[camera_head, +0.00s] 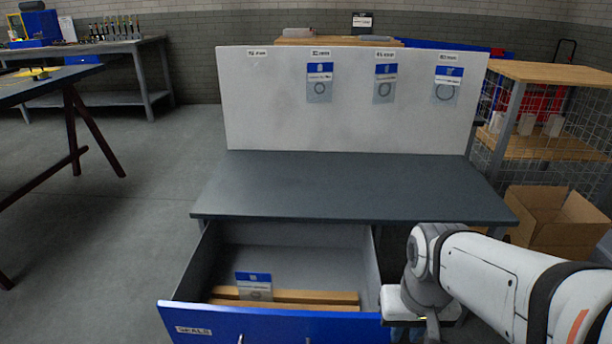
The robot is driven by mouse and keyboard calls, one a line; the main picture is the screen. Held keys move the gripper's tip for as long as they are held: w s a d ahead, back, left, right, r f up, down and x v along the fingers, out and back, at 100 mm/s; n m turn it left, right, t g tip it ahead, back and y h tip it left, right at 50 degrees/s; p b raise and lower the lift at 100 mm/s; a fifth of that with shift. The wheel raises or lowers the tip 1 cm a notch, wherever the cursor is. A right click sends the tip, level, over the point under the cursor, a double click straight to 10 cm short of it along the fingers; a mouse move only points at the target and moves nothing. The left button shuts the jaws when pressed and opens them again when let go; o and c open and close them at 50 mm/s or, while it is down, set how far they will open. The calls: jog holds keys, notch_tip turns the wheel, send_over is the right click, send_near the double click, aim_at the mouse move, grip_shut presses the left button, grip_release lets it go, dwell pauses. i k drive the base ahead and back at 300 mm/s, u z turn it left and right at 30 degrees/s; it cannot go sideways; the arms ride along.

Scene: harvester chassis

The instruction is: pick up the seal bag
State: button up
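A seal bag (255,291) with a blue header and a clear lower part stands upright in the open drawer (298,235), near its front. It is next to light wooden strips. Three similar seal bags hang on the white board: one left of centre (320,83), one in the middle (384,84) and one at the right (447,85). My gripper (420,328) is at the bottom edge, just right of the drawer and apart from the bag in it. Its fingers are cut off or hidden, so its opening does not show.
The grey worktop (340,187) above the drawer is bare. The drawer's blue front (270,325) is labelled SEALS. A cardboard box (555,220) and a wire-sided shelf (545,145) stand at the right. The floor at the left is clear up to a dark table (45,83).

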aim_at(261, 289)
jog(key=u, duration=1.25)
jog(key=k, duration=0.45)
jog(key=z, duration=0.25)
jog(key=i, duration=0.5)
